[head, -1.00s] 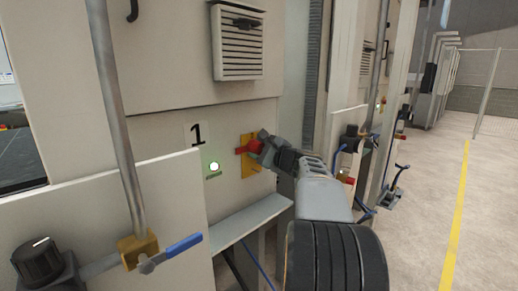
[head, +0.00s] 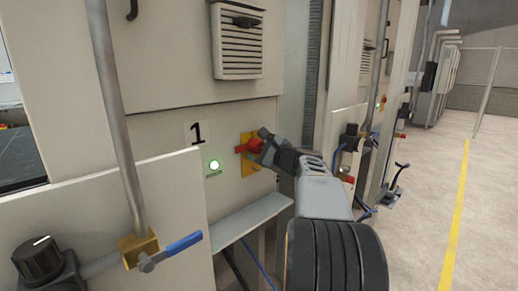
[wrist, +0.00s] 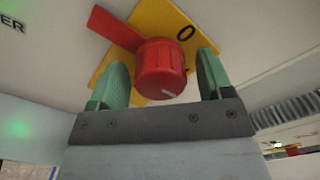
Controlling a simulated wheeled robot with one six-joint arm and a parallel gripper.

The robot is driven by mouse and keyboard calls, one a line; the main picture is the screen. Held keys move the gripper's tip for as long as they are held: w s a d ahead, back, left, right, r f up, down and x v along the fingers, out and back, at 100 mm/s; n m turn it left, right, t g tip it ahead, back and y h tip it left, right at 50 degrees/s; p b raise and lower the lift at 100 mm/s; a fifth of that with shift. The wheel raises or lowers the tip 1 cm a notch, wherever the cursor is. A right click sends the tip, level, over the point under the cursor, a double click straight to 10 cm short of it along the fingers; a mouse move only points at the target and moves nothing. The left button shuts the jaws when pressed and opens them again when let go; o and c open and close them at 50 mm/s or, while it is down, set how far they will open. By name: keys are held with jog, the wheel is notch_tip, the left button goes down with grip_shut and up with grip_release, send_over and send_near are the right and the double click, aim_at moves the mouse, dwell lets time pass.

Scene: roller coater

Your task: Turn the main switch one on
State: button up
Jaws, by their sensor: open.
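The main switch one is a red rotary knob (head: 254,145) with a red handle on a yellow plate (head: 249,166), on the cabinet panel right of the label "1" (head: 197,134). In the wrist view the red knob (wrist: 160,69) shows close up, its red lever pointing to the upper left. The yellow plate (wrist: 166,24) carries a "0" at its upper right. My gripper (head: 262,148) is at the switch. In the wrist view its green fingers (wrist: 161,80) are open, one on each side of the knob, with a gap visible around it.
A lit green lamp (head: 214,165) is left of the switch. A grey ledge (head: 240,220) runs below. A vertical pipe (head: 117,120) with a blue-handled valve (head: 180,244) and a black knob (head: 38,260) stand at the left. Open floor (head: 425,210) lies right.

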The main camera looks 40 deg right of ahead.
jog(key=s+d+b, duration=0.1)
jog(key=s+d, duration=0.1)
jog(key=s, duration=1.1)
jog(key=shift+s, duration=0.35)
